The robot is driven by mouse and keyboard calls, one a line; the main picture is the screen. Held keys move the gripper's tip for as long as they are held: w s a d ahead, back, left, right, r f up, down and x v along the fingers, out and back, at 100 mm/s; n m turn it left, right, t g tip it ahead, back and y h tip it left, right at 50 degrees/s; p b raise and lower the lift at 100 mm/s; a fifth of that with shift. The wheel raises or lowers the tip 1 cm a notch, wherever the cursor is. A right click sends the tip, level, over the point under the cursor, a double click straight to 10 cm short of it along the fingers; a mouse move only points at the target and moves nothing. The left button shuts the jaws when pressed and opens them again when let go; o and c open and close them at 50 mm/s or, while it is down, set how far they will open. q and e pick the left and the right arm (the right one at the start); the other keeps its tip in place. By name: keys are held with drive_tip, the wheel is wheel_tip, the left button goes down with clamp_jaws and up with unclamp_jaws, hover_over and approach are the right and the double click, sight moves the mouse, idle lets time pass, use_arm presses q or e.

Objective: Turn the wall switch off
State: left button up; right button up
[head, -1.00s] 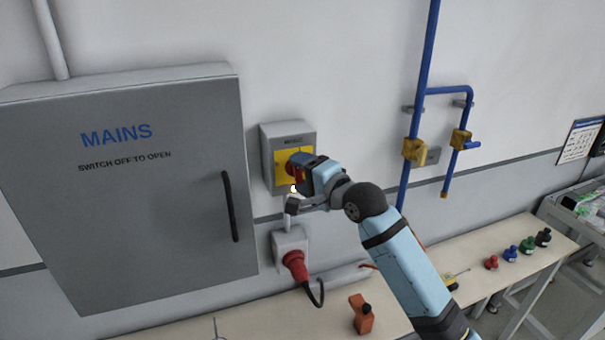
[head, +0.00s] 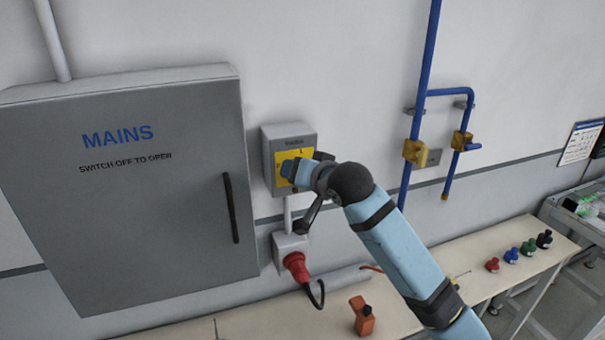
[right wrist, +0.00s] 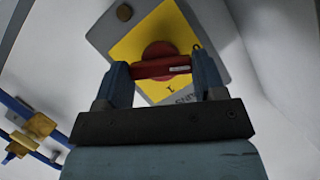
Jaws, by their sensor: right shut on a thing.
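The wall switch is a grey box (head: 307,136) with a yellow plate (head: 303,153), mounted on the wall right of the mains cabinet. Its red rotary handle (right wrist: 150,69) shows in the right wrist view, with a white mark near its right end. My right gripper (right wrist: 162,71) is shut on this handle, one finger at each end. The plate (right wrist: 134,46) looks tilted relative to the fingers there. In the head view my right gripper (head: 289,172) covers the handle and part of the plate. My left gripper is not in view.
The closed mains cabinet (head: 130,210) has a black handle (head: 231,208). A red plug (head: 296,266) sits in a socket below the switch. Blue pipes with yellow valves (head: 415,152) stand to the right. An orange object (head: 362,317) is on the bench (head: 270,323).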

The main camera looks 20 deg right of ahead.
drive_tip(key=n+h, duration=0.2)
drive_tip(key=n, duration=0.1)
drive_tip(key=shift+a+n, duration=0.1)
drive_tip(key=shift+n, duration=0.2)
drive_tip(key=shift+h, duration=0.4)
drive_tip(key=o, duration=0.9)
drive_tip(key=shift+s, duration=0.15)
drive_tip(key=b+v, duration=0.2)
drive_tip(key=v, duration=1.1)
drive_tip(key=shift+s+r, duration=0.25)
